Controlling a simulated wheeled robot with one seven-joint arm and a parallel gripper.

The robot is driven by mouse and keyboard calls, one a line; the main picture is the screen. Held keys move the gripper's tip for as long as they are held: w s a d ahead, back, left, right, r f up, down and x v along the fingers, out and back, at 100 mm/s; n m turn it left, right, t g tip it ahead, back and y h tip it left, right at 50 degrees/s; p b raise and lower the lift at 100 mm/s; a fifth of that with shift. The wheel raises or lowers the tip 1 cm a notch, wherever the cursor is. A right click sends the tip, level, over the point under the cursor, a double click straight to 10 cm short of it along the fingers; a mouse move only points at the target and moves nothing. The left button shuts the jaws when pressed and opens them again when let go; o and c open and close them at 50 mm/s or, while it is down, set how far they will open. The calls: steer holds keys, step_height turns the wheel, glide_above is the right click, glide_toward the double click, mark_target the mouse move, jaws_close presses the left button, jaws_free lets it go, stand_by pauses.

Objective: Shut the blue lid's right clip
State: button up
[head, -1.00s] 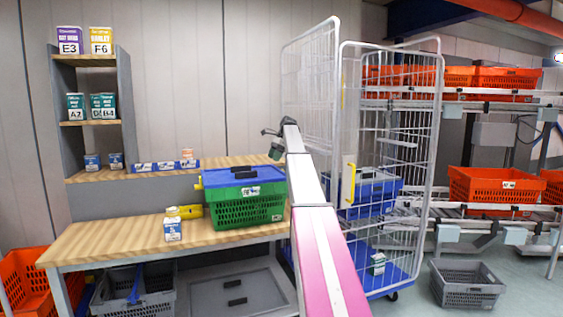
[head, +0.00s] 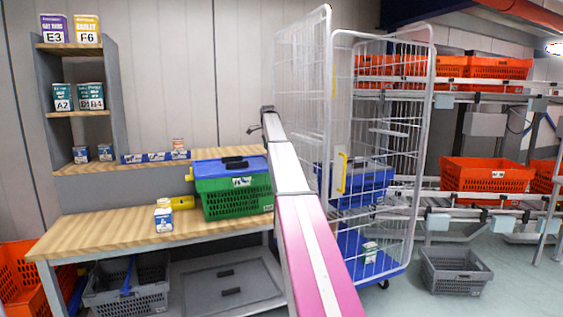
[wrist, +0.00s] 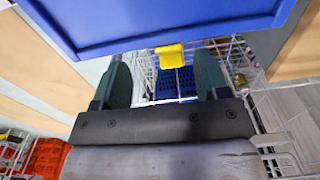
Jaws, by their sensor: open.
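The blue lid (head: 215,166) lies on a green crate (head: 236,196) on the wooden bench. In the wrist view the lid's underside or edge (wrist: 160,25) fills the top. A yellow clip (wrist: 170,56) sticks out from the lid's near edge there. My gripper (wrist: 162,66) is open, its green fingers spread either side of the clip; I cannot tell if they touch it. In the head view my gripper is mostly hidden behind my arm, as is the crate's right end. Another yellow clip (head: 189,177) juts out at the lid's left end.
A wire roll cage (head: 410,150) stands right of the bench, holding a blue crate (head: 350,190). A small carton (head: 164,218) and a yellow object (head: 182,202) stand left of the green crate. Orange totes (head: 487,175) sit on racks at right. A grey crate (head: 455,278) is on the floor.

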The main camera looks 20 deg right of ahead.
steer(key=d+h, duration=0.1)
steer(key=d+r+h, duration=0.1)
steer(key=w+d+h, duration=0.1)
steer(key=h, duration=0.1)
steer(key=shift+r, duration=0.15)
steer(key=x, duration=1)
steer(key=shift+d+f, duration=0.1)
steer(key=shift+f, duration=0.2)
steer(key=c, duration=0.9)
